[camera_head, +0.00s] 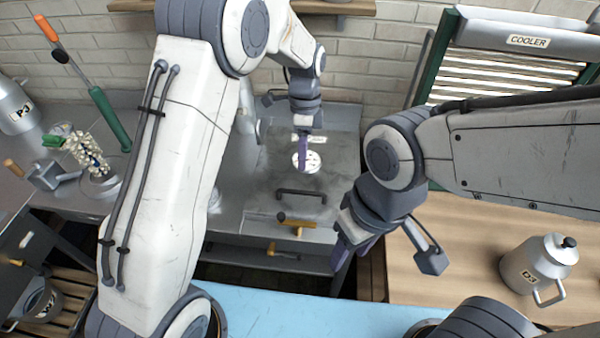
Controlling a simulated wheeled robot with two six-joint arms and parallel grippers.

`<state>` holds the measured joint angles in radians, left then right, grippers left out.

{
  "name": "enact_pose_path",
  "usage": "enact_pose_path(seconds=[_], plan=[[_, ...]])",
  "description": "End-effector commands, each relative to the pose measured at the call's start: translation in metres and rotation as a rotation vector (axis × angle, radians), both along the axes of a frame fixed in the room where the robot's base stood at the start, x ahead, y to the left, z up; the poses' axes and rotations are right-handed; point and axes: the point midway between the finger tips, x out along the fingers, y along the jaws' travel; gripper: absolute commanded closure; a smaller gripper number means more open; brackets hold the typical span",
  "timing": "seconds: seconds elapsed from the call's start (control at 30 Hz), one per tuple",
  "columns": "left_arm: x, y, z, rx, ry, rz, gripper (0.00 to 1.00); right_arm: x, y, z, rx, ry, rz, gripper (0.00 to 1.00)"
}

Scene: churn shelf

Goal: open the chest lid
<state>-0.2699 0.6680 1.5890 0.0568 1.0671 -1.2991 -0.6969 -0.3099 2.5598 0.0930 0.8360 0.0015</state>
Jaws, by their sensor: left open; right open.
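The chest lid (262,180) is a grey metal top in the middle of the head view. A dark bar handle (300,193) sits near its front edge, and a round white sticker shows behind it. The lid lies flat and looks closed. My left gripper (304,165) is open and points down over the lid, behind the handle and in front of the sticker in the picture. I cannot tell its height above the lid. My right gripper (345,255) is open and empty, in front and to the right of the handle, apart from it.
A brass latch (296,222) sits on the chest front. A wooden counter (450,270) with a metal can (538,265) is at the right, below a cooler (520,60). At the left are a spring device (88,155), a lever (75,65) and a P3 can (15,105).

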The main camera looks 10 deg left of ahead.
Motion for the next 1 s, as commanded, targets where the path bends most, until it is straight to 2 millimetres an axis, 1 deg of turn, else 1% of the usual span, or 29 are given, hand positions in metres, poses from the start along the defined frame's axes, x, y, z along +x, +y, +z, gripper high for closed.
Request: enact_pose_path(seconds=[0.03, 0.1, 0.17, 0.27, 0.5, 0.7, 0.8, 1.0], plan=[[0.005, 0.003, -0.002, -0.003, 0.006, -0.017, 0.53, 0.0, 0.0, 0.004, 0.0, 0.0, 0.0, 0.5], [0.007, 0.005, -0.007, -0.005, 0.01, -0.032, 0.53, 0.0, 0.0, 0.005, 0.0, 0.0, 0.0, 0.5], [0.006, 0.006, -0.012, -0.007, 0.012, -0.037, 0.53, 0.0, 0.0, 0.007, 0.0, 0.0, 0.0, 0.5], [0.003, 0.006, -0.025, -0.006, 0.014, -0.039, 0.53, 0.0, 0.0, 0.011, 0.0, 0.0, 0.0, 0.5], [-0.007, 0.006, -0.069, -0.005, 0.014, -0.037, 0.53, 0.0, 0.0, 0.024, 0.0, 0.0, -0.001, 0.5], [-0.011, 0.006, -0.097, -0.006, 0.011, -0.035, 0.53, 0.0, 0.0, 0.031, 0.0, 0.0, -0.001, 0.5], [-0.013, 0.006, -0.104, -0.006, 0.009, -0.035, 0.53, 0.0, 0.0, 0.033, 0.0, 0.0, -0.002, 0.5], [-0.013, 0.006, -0.108, -0.007, 0.008, -0.035, 0.53, 0.0, 0.0, 0.033, 0.0, 0.0, -0.002, 0.5]])
